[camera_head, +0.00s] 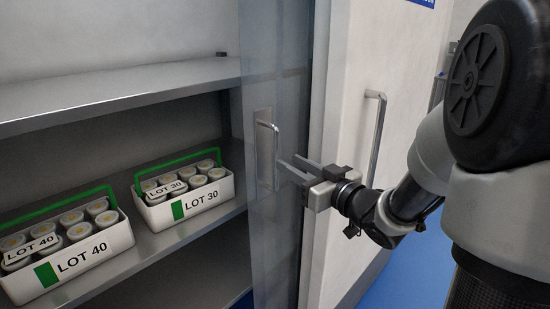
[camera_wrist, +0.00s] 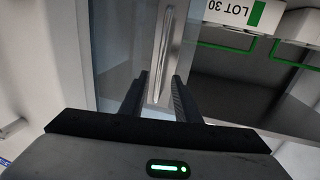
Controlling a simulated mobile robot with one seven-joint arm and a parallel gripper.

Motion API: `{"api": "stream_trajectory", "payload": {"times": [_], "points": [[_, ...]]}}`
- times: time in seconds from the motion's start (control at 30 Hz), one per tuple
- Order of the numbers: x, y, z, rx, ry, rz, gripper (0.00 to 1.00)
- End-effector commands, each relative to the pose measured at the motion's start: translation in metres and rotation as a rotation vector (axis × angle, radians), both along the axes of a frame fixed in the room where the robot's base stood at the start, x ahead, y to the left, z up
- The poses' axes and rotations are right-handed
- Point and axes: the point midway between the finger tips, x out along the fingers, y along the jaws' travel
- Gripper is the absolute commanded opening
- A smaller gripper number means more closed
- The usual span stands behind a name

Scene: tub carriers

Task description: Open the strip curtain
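The strip curtain (camera_head: 275,85) hangs as a see-through grey panel at the right end of the shelves and covers only that end. It carries an upright metal handle (camera_head: 275,150), which also shows in the wrist view (camera_wrist: 164,45). My gripper (camera_head: 288,161) is at the handle's right side in the head view, with its fingers pointing left. In the wrist view my gripper (camera_wrist: 160,78) is open, with the handle lined up between its two fingers and a gap on each side. I cannot tell how deep the handle sits between them.
A white LOT 30 carrier (camera_head: 205,195) and a LOT 40 carrier (camera_head: 85,260), both with green handles and several round-topped tubs, stand on the shelf (camera_head: 170,238). An upper shelf (camera_head: 130,87) is above. A white door (camera_head: 345,110) with its own handle (camera_head: 376,130) stands right of the curtain.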

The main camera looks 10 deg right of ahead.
Motion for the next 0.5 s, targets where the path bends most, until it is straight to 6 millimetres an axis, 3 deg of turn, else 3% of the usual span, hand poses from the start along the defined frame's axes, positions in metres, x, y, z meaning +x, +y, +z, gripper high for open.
{"api": "stream_trajectory", "payload": {"times": [0.2,0.5], "points": [[0.04,0.019,-0.001,0.002,0.0,0.001,0.29],[0.065,0.03,0.0,0.001,0.0,-0.001,0.29]]}}
